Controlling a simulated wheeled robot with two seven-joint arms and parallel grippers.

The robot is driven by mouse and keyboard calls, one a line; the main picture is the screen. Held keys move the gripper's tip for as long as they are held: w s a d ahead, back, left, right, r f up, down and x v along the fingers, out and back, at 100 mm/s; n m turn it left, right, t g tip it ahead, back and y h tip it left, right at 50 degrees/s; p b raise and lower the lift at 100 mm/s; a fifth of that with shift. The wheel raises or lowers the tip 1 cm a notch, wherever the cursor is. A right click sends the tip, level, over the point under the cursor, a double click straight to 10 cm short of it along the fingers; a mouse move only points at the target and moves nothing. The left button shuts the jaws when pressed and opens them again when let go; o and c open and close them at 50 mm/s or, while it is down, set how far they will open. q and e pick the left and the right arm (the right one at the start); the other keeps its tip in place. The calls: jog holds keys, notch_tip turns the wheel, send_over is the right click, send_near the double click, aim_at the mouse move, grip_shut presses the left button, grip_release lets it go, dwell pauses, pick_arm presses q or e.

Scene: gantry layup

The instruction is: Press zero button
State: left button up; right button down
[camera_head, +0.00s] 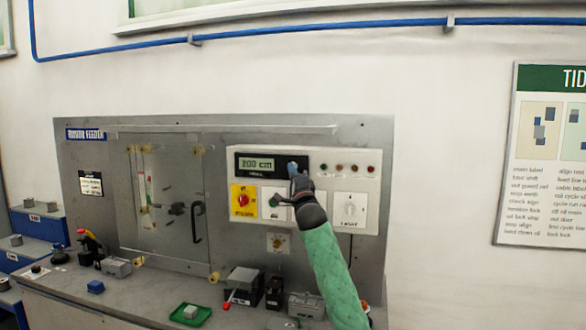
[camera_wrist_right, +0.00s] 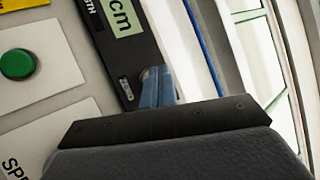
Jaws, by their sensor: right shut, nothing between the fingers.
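A black display unit (camera_head: 271,175) with a green screen (camera_head: 257,163) reading about 200 cm sits at the top left of the white control panel. In the right wrist view the unit (camera_wrist_right: 108,62) shows part of its screen and a small label starting with Z (camera_wrist_right: 125,88). My right gripper (camera_head: 293,166) is shut and empty, its blue fingers at the right end of the display unit. In the right wrist view the fingertips (camera_wrist_right: 157,72) are beside the Z label. My left gripper is not in view.
The white panel also carries a red knob on yellow (camera_head: 243,199), a light switch (camera_head: 350,209) and small indicator lamps (camera_head: 340,168). A green button (camera_wrist_right: 17,64) shows in the wrist view. A clear door (camera_head: 170,190) is left; small boxes and a green tray (camera_head: 190,315) lie below.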

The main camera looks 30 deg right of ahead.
jog(key=shift+w+d, duration=0.15)
jog(key=shift+w, duration=0.05)
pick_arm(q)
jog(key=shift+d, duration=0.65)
pick_arm(e)
jog(key=shift+d, duration=0.1)
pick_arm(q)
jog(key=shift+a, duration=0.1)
